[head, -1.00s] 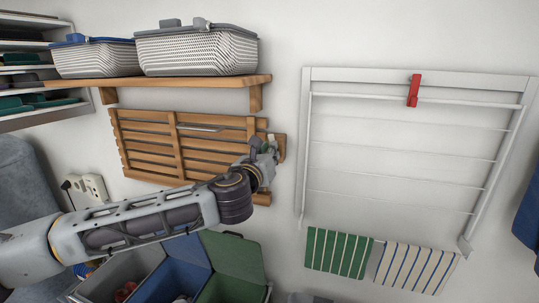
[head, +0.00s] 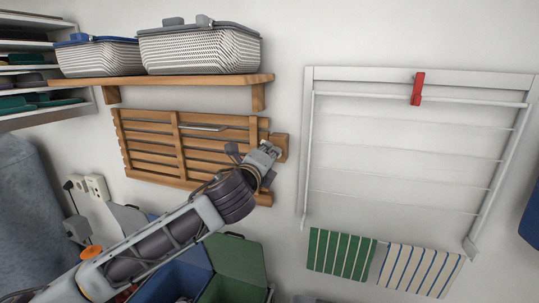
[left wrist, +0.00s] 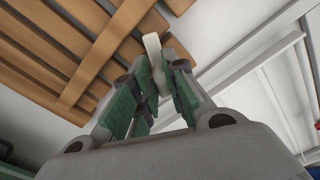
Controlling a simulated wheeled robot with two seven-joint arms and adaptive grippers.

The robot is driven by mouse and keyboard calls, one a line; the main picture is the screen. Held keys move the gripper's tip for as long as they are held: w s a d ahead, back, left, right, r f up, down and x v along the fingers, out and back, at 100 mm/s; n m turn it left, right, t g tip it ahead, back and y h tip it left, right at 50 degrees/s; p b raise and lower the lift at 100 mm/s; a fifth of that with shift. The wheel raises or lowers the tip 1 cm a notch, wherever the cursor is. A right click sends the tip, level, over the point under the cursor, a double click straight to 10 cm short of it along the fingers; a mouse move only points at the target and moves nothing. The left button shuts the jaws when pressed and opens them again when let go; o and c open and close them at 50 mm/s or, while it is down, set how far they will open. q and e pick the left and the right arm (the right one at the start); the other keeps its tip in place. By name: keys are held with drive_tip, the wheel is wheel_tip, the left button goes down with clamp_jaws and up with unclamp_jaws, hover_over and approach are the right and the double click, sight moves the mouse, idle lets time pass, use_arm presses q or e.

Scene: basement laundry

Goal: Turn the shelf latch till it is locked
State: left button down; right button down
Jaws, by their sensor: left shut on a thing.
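The slatted wooden fold-down shelf (head: 150,150) lies flat against the wall under the upper shelf. Its wooden latch mount (head: 282,148) is at the shelf's right edge. My left gripper (head: 268,154) is at this mount and covers most of the latch. In the left wrist view, the pale latch lever (left wrist: 152,44) stands between the green finger pads of my left gripper (left wrist: 160,68), which is shut on it. The lever's pivot is hidden, so I cannot tell whether it is locked. My right gripper is not in view.
Two baskets stand on the wooden shelf (head: 190,81) above. A white drying rack (head: 308,140) is on the wall to the right, with a red peg (head: 417,88) and two striped cloths. Open laundry bins (head: 238,258) stand below. The wall between latch and rack is clear.

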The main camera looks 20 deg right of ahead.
use_arm(q)
drive_tip(key=n, duration=0.5)
drive_tip(key=shift+f, duration=0.3)
drive_tip(key=shift+n, duration=0.4)
drive_tip(key=c, duration=1.4)
unclamp_jaws()
drive_tip(key=shift+w, duration=0.1)
drive_tip(key=shift+c, duration=0.2)
drive_tip(key=v, duration=1.2)
drive_tip(key=shift+a+f, duration=0.1)
